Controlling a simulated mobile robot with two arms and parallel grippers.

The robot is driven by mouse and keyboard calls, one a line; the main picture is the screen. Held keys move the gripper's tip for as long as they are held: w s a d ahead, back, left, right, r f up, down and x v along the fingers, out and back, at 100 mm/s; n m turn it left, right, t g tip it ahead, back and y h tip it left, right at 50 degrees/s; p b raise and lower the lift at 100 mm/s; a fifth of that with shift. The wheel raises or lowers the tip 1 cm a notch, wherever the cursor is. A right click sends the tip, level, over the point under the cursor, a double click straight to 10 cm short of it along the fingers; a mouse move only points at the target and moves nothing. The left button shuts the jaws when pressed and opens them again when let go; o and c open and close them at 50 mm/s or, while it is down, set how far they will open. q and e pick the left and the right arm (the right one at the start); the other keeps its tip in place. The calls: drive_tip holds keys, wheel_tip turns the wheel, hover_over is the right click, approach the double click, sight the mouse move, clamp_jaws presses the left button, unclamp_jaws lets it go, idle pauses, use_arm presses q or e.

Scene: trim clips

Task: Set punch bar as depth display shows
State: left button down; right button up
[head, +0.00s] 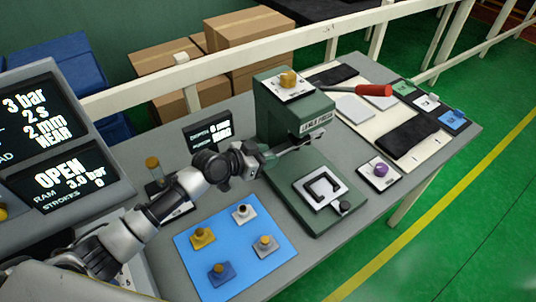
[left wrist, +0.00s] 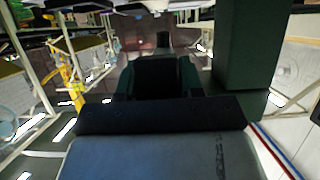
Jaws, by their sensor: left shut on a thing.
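The green lever press (head: 290,110) stands mid-table. My left gripper (head: 268,157) reaches in from the left and is shut on the near end of this bar; the exact contact is small and partly hidden. The small depth display (head: 207,132) stands behind my arm, and its digits are too small to read surely. In the left wrist view the dark jaws (left wrist: 158,78) show, but what they hold is too dark to make out. My right gripper is not in view.
A blue mat (head: 235,279) holds several knobbed blocks. A large screen (head: 60,185) at left reads "OPEN" and "3.0 bar". A framed plate (head: 322,188) lies on the press base. The red-handled lever (head: 372,90) reaches right. A purple knob (head: 381,170) sits right of the press.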

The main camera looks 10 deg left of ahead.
use_arm(q)
drive_tip(key=s+a+b, duration=0.1)
drive_tip(key=s+a, duration=0.4)
drive_tip(key=shift+s+a, duration=0.15)
drive_tip(key=shift+s, duration=0.05)
drive_tip(key=c, duration=1.1)
unclamp_jaws()
drive_tip(key=shift+f, duration=0.1)
drive_tip(key=o, duration=0.4)
drive_tip(key=shift+s+a, duration=0.15)
drive_tip(key=shift+b+v, duration=2)
drive_tip(key=shift+v, duration=3.45)
